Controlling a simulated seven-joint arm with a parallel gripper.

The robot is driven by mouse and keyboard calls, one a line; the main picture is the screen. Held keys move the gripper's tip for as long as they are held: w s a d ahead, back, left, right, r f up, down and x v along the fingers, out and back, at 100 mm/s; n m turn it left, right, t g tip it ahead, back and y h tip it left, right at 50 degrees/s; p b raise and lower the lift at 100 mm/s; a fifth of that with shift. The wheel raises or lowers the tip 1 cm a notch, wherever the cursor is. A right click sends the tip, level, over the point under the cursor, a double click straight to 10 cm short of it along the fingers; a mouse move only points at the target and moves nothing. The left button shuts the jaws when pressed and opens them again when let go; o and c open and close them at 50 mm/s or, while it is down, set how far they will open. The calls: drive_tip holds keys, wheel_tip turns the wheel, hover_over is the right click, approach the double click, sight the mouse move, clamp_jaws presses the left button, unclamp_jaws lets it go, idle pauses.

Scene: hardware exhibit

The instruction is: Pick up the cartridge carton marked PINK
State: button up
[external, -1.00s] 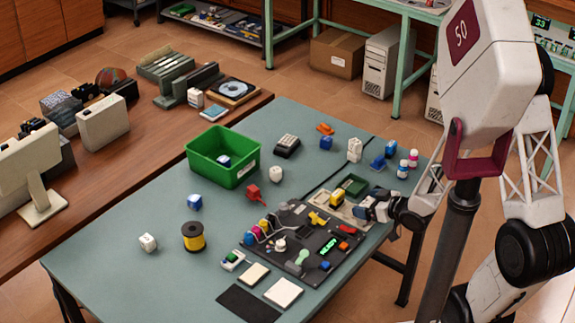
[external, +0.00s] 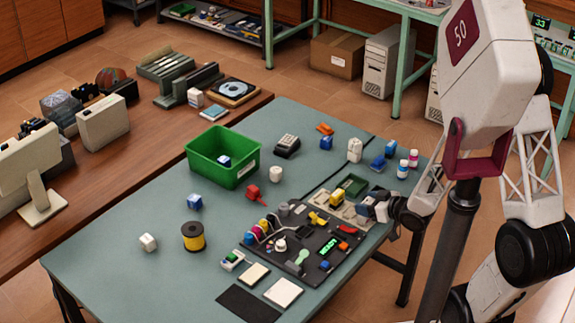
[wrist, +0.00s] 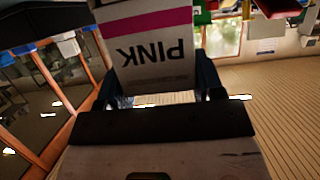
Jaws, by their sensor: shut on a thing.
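The cartridge carton marked PINK (wrist: 155,72) is white with a pink stripe, and its lettering is upside down in the wrist view. It sits between the two dark fingers of my gripper (wrist: 160,92), which is shut on it. In the external view my gripper (external: 370,207) is at the right side of the table, beside the dark board and the beige tray. The carton is hard to make out there because the gripper and wrist largely hide it. I cannot tell its exact height above the table.
The dark board (external: 275,248) carries several small colored parts next to the gripper. Blue and white bottles stand farther back.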

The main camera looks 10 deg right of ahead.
sight(368, 203)
drive_tip(key=shift+r, duration=0.1)
drive_tip(key=shift+r, duration=0.4)
wheel_tip(368, 203, up, 3)
drive_tip(key=shift+s+f, duration=0.15)
drive_tip(key=s+d, duration=0.2)
drive_tip(key=s, duration=0.5)
drive_tip(key=s+d+r, duration=0.1)
drive_tip(key=s+d, duration=0.2)
drive_tip(key=s, duration=0.4)
drive_tip(key=shift+s+r, duration=0.15)
drive_tip(key=shift+s, duration=0.1)
drive_tip(key=shift+s+d, duration=0.1)
drive_tip(key=shift+s, duration=0.1)
idle(0.5)
